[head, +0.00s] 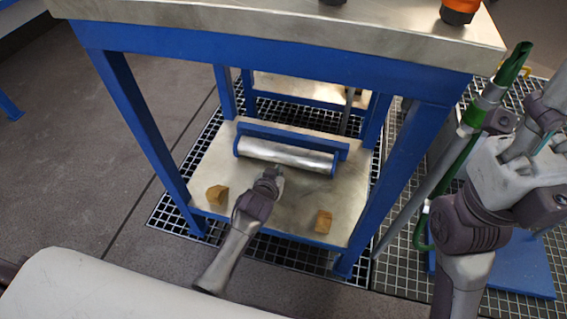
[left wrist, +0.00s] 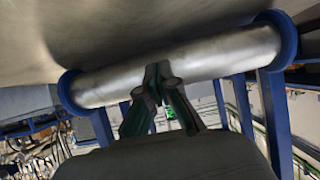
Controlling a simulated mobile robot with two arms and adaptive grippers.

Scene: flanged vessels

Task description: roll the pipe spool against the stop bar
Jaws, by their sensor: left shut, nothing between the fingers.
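The pipe spool (head: 285,156), a silver cylinder with blue end flanges, lies on its side on the lower shelf of the blue-framed table. The blue stop bar (head: 292,137) runs along its far side. The spool lies alongside the bar, very close to it; I cannot tell whether they touch. My left gripper (head: 275,173) is shut and empty at the near side of the spool, around its middle. In the left wrist view its fingertips (left wrist: 158,72) overlap the pipe spool (left wrist: 205,59); contact is unclear.
Two wooden wedges (head: 217,194), (head: 323,221) sit on the near part of the metal shelf (head: 290,198), either side of my left arm. Blue table legs flank the shelf, and the tabletop (head: 290,28) overhangs it. A green-tipped hose tool (head: 480,108) stands at right.

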